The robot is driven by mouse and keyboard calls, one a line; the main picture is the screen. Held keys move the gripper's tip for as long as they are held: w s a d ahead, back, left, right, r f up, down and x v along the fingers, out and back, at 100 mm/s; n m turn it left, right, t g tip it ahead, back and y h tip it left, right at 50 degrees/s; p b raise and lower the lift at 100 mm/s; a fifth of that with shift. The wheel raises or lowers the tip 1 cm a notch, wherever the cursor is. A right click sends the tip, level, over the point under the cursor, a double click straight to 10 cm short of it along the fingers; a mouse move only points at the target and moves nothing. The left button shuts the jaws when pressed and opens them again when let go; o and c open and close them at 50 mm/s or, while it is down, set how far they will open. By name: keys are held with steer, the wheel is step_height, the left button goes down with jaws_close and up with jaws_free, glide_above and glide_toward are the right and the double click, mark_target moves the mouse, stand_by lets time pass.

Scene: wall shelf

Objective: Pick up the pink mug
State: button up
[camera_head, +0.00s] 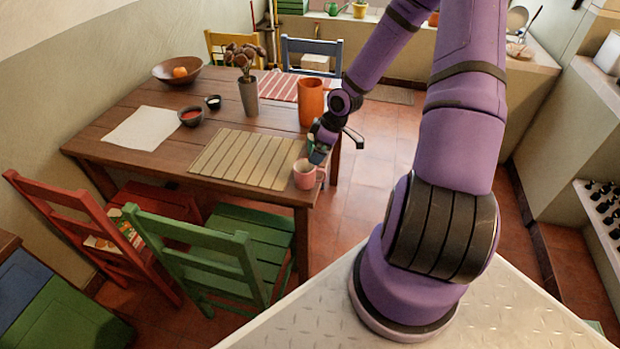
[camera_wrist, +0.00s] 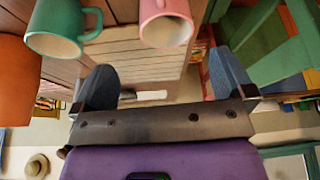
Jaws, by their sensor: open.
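The pink mug (camera_head: 305,177) stands at the table's near right corner, beside the slatted mat. In the wrist view the pink mug (camera_wrist: 166,26) is at the top centre, beyond the fingertips and slightly right of the middle of the gap. My gripper (camera_head: 319,153) is just above and behind the mug in the head view. In the wrist view my gripper (camera_wrist: 160,78) is open, with two dark fingers spread and nothing between them. The gripper partly covers the area behind the mug in the head view.
A green mug (camera_wrist: 57,30) stands close left of the pink one in the wrist view. An orange pitcher (camera_head: 311,103) is behind on the wooden table (camera_head: 150,105). The slatted mat (camera_head: 250,160) lies left of the mug. A green chair (camera_head: 215,255) stands at the table's near side.

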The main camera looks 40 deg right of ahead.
glide_toward(304, 170)
steer(key=shift+s+a+f, duration=0.2)
steer(key=shift+a+f, duration=0.25)
steer(key=shift+a, duration=0.1)
steer(key=shift+s+a+f, duration=0.25)
steer(key=shift+a+f, duration=0.25)
steer(key=shift+a, duration=0.1)
steer(key=x, duration=0.4)
steer(key=shift+s+a, duration=0.2)
steer(key=shift+a, duration=0.15)
steer(key=shift+w+f, duration=0.15)
steer(key=shift+f, duration=0.4)
steer(key=shift+a, duration=0.1)
steer(key=c, duration=1)
steer(key=shift+r, duration=0.15)
